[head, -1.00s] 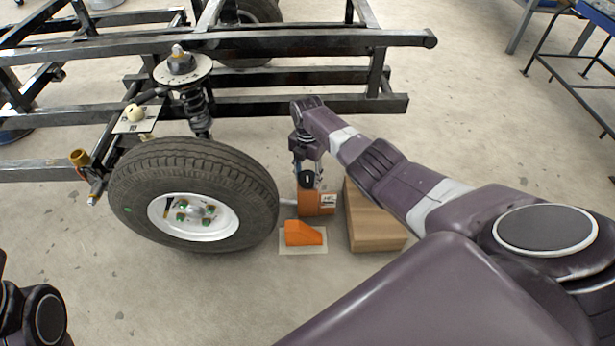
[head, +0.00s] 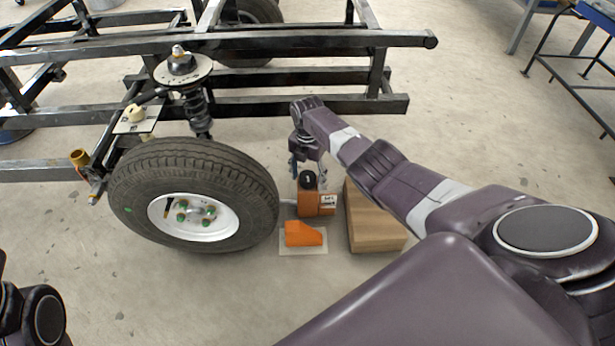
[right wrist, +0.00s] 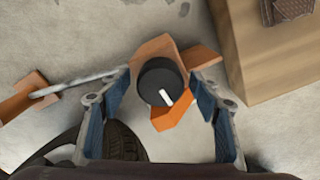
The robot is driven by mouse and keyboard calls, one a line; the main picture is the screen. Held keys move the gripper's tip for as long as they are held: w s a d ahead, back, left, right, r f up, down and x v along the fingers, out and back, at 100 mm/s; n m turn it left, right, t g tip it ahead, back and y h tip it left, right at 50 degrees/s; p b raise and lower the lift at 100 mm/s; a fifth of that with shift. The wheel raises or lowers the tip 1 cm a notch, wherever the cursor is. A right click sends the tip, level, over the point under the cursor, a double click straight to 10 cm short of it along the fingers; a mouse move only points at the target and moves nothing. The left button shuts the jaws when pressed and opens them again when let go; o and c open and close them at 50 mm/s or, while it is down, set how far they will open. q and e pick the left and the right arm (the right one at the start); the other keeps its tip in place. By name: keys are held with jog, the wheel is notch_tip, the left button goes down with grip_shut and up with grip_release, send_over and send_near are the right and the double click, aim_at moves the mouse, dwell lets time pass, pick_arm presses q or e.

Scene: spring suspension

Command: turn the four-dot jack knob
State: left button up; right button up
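The black jack knob (head: 307,180), with a white mark on its top, sits on the orange jack body (head: 308,203) right of the wheel. The knob also shows in the right wrist view (right wrist: 160,82), its white bar pointing toward the lower right. My right gripper (head: 306,172) is over the jack; in the wrist view its two blue-padded fingers (right wrist: 160,98) are spread wide on either side of the knob, with gaps, and hold nothing. I cannot make out any dots on the knob. My left gripper is not in view.
The tyre (head: 148,196) stands close left of the jack. A wooden block (head: 372,225) is just right of it, and an orange wedge (head: 304,234) on a pale plate lies in front. The black frame (head: 270,105) runs behind. Floor in front is clear.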

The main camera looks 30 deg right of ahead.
aim_at(307, 175)
notch_tip(307, 175, up, 12)
dwell(0.7)
